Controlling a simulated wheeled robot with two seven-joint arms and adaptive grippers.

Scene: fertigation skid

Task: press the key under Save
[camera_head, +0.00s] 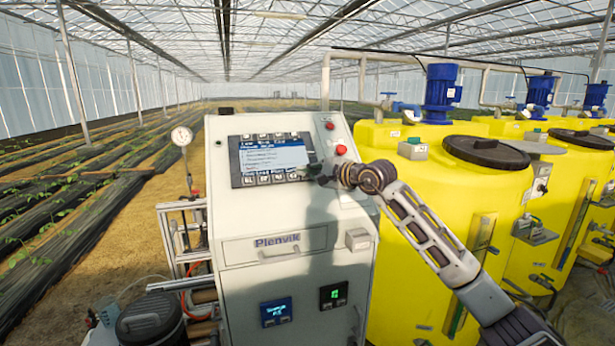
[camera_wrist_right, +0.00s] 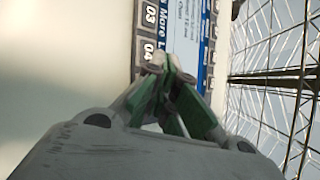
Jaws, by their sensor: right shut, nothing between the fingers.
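The operator panel (camera_head: 234,165) is on the sloped top of a white cabinet, with a lit menu screen (camera_head: 275,157) and rows of keys above and below it. No Save label is readable in either view. In the right wrist view, the keys 03 (camera_wrist_right: 150,12) and 04 (camera_wrist_right: 148,48) show beside a label strip (camera_wrist_right: 166,22) reading More. My right gripper (camera_head: 318,174) is shut and empty, at the lower right corner of the panel. In the right wrist view its fingertips (camera_wrist_right: 165,65) hide what lies beyond key 04; contact cannot be told. My left gripper is not in view.
A red button (camera_head: 341,150) sits right of the panel, close to my right wrist. Yellow tanks (camera_head: 400,230) with blue motors (camera_head: 442,90) stand to the right. A gauge (camera_head: 182,136) stands left of the cabinet. The space above the panel is clear.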

